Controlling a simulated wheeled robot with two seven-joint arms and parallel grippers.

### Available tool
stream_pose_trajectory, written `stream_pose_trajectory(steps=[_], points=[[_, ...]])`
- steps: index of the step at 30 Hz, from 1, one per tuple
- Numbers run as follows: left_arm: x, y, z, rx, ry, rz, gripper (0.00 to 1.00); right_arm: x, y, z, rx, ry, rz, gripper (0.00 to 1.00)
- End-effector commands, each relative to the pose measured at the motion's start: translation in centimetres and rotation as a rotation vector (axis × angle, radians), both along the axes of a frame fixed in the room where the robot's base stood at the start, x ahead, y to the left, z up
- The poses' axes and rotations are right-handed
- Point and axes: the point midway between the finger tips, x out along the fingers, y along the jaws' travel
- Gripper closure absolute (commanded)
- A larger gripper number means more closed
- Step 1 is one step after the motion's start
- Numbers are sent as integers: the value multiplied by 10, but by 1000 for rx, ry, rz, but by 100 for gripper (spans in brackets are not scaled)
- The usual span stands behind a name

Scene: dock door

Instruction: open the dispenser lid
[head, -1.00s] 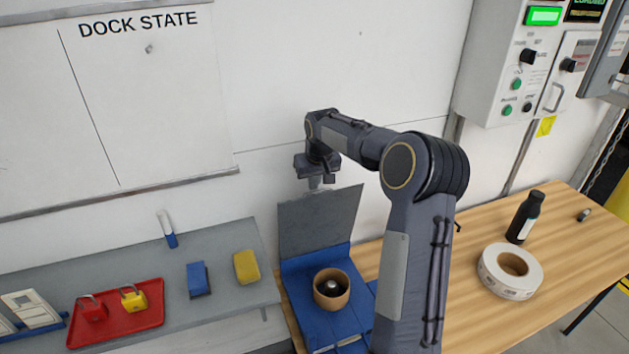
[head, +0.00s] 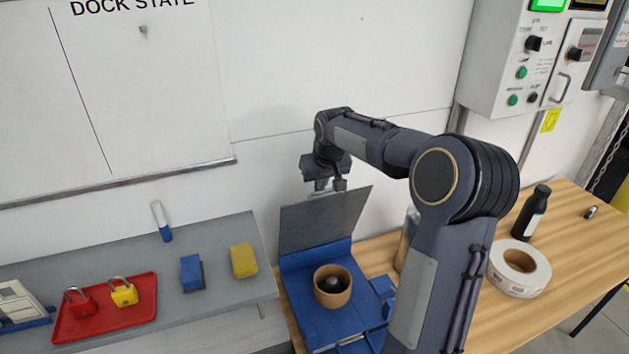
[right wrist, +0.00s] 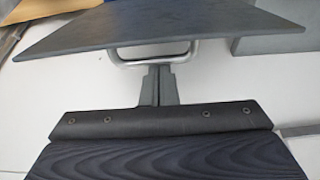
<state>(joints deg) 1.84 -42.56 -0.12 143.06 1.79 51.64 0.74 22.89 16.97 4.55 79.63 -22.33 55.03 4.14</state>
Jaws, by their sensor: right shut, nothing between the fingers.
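The dispenser (head: 312,318) is a blue box on the wooden table, holding a brown ring-shaped roll (head: 333,298) with a dark centre. Its flat grey lid (head: 322,222) stands raised at the back, well clear of the roll. My right gripper (head: 328,186) is at the lid's top edge, on the wall side. In the right wrist view, its fingers (right wrist: 158,72) are shut and empty, with their tips close to the lid's metal loop handle (right wrist: 126,56). I cannot tell whether they touch it. My left gripper is not in view.
A grey shelf at left (head: 222,285) holds a red tray (head: 90,328) with padlocks, a blue block (head: 192,273) and a yellow block (head: 243,261). A white tape roll (head: 508,278) and a dark bottle (head: 531,213) stand at right. The white wall is close behind the lid.

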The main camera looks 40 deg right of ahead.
Motion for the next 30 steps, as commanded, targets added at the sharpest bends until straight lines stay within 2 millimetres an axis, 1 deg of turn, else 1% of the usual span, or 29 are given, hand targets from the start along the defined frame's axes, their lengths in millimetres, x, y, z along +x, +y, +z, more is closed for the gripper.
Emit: stream_pose_trajectory(steps=[8, 11, 14, 18, 22, 25, 30], points=[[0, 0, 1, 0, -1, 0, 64, 0, 0, 1, 0, 1, 0, 100], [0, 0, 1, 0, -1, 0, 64, -1, 0, 5, 0, -1, 0, 100], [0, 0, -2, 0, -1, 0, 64, -5, 2, 16, -2, -2, 0, 100], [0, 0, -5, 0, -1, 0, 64, -14, 5, 39, -3, -4, 1, 100], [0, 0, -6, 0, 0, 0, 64, -22, 7, 58, -1, -2, 1, 100], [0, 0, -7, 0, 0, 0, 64, -26, 9, 67, -1, -1, 1, 100], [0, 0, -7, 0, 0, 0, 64, -28, 10, 73, 0, 2, 1, 100]])
